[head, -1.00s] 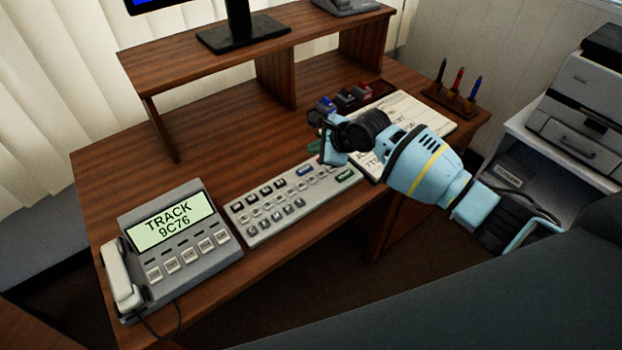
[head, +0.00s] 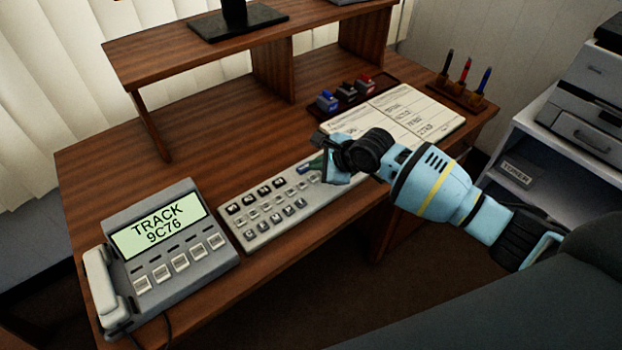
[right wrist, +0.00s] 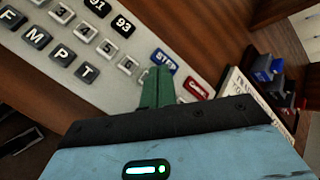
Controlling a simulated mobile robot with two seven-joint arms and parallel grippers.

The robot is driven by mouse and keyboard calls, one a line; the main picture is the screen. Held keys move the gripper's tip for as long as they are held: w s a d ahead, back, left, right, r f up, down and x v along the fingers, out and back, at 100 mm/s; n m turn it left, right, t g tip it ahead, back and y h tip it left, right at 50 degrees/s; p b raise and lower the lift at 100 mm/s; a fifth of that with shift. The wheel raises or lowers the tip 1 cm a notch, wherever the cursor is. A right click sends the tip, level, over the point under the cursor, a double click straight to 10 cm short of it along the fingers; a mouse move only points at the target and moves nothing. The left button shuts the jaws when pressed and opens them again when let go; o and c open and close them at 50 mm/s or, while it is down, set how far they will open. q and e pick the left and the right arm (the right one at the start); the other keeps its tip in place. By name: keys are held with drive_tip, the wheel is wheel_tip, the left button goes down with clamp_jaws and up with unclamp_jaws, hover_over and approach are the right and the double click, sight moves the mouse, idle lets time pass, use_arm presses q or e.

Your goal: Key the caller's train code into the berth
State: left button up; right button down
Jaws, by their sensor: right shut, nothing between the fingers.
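The phone (head: 165,262) stands at the desk's front left, its green screen (head: 160,228) reading "TRACK 9C76". The pale keypad (head: 255,228) lies to its right, with dark and white keys. In the right wrist view the keypad (right wrist: 98,38) shows keys such as 91, 93, F, M, P and T, a blue STEP key (right wrist: 164,61) and a partly hidden red key (right wrist: 197,87). My right gripper (head: 322,165) is shut and empty over the keypad's right end. In the right wrist view its green fingertips (right wrist: 158,86) lie close to the STEP key; I cannot tell whether they touch. My left gripper is not in view.
An open logbook (head: 405,115) lies behind my right gripper. Stamps (head: 347,92) stand in a tray beside it, and a pen holder (head: 458,95) stands at the back right. A raised shelf (head: 200,55) spans the back. The desk behind the phone is clear.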

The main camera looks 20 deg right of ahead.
sight(313, 178)
drive_tip(key=shift+f, duration=0.85)
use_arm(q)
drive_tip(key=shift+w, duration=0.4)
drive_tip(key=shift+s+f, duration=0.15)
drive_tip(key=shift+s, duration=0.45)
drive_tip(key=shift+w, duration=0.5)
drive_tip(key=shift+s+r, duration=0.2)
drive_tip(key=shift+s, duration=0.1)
use_arm(e)
drive_tip(key=shift+f, duration=0.2)
drive_tip(key=shift+f, duration=0.2)
